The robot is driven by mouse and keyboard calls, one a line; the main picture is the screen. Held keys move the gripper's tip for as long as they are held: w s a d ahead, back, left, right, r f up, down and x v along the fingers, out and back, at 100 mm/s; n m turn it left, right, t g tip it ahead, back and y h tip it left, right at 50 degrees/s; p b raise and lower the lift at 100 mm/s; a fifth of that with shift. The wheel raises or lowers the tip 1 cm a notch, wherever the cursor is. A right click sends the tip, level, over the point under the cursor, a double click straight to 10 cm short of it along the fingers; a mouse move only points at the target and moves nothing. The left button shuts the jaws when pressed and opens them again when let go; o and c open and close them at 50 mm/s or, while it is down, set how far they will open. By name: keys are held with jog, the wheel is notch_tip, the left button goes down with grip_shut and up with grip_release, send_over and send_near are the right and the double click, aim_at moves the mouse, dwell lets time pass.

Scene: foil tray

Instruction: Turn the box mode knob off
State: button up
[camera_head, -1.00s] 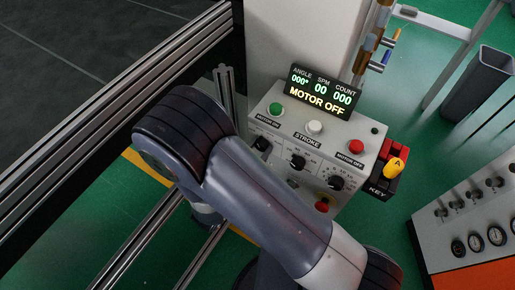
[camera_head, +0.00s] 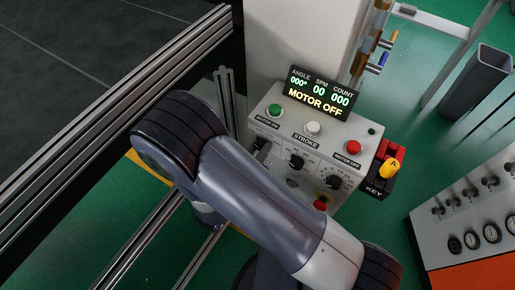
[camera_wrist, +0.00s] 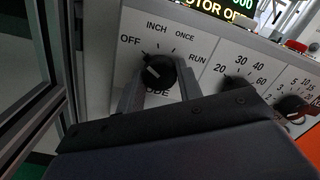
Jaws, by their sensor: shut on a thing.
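The box mode knob (camera_wrist: 160,72) is a black round knob on the pale panel in the wrist view. OFF, INCH, ONCE and RUN are printed around it, and the MODE label below is partly covered. Its white mark slants to the upper left, on the OFF side. My gripper (camera_wrist: 158,84) has one grey finger on each side of the knob and is shut on it. In the head view, the knob (camera_head: 262,145) shows at the left of the control box (camera_head: 346,166), partly behind my arm. The gripper is hidden there.
The display (camera_head: 317,94) reads MOTOR OFF. Two other black knobs (camera_head: 296,162) and (camera_head: 333,182) sit to the right. Green, white and red buttons line the top. A red emergency button (camera_head: 320,204) is low on the front. A metal post (camera_head: 226,100) stands close left.

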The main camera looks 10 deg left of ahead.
dwell(0.4)
jog(key=o, duration=1)
jog(key=b+v, duration=0.2)
jog(key=v, duration=0.9)
jog(key=shift+b, duration=0.3)
jog(key=shift+w, duration=0.1)
jog(key=p+x, duration=0.2)
jog(key=x, duration=0.9)
jog(key=shift+p, duration=0.3)
